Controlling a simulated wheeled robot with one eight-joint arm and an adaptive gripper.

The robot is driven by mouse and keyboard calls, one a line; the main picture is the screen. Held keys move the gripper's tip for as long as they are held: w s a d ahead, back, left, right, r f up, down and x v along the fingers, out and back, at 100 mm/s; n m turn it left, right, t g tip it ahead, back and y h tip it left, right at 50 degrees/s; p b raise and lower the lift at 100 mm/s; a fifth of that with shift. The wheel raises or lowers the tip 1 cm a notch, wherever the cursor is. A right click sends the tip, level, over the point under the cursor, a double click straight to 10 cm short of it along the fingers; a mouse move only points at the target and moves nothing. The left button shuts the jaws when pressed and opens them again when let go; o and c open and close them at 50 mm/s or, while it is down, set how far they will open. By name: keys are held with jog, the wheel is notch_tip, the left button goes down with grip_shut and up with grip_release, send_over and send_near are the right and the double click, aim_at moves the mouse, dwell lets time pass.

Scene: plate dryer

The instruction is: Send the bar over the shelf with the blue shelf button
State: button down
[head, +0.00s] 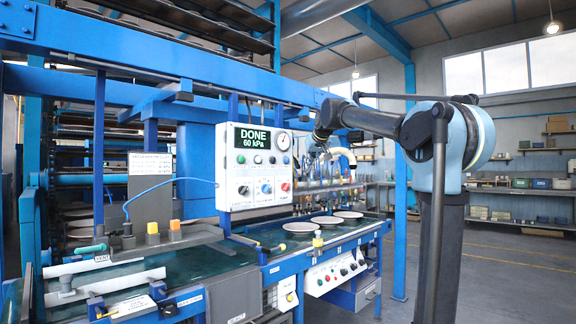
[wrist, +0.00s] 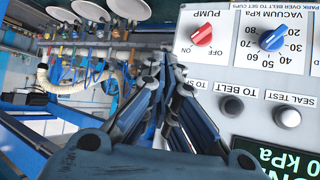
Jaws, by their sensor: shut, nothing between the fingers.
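The white control box (head: 255,195) hangs at mid-picture in the head view. Its display (head: 252,139) reads DONE, 60 kPa. The wrist view shows this box upside down, with a TO BELT button (wrist: 232,106) and a SEAL TEST button (wrist: 288,117). A label starting "TO S" (wrist: 150,78) shows partly beside my gripper's fingers; I cannot make out the blue shelf button, which my fingers may hide. My gripper (wrist: 170,76) is shut and empty, in front of the box. In the head view it (head: 318,143) is right of the display. The bar with suction cups (head: 312,187) stands above the belt.
The box also has a red pump knob (wrist: 201,34) and a blue vacuum knob (wrist: 272,39). Several pale plates, one in front (head: 300,227), lie on the green belt (head: 262,238). A rack of shelves (head: 75,150) stands at left. The floor at right (head: 520,270) looks clear.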

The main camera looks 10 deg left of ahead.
aim_at(286, 160)
jog(key=shift+a, duration=0.1)
jog(key=w+a, duration=0.5)
jog(key=a, duration=0.1)
jog(key=shift+w+a, duration=0.15)
jog(key=shift+a, duration=0.2)
jog(key=shift+w+a, duration=0.1)
dwell(1.4)
jog(key=shift+w+a, duration=0.1)
jog(key=shift+a, duration=0.15)
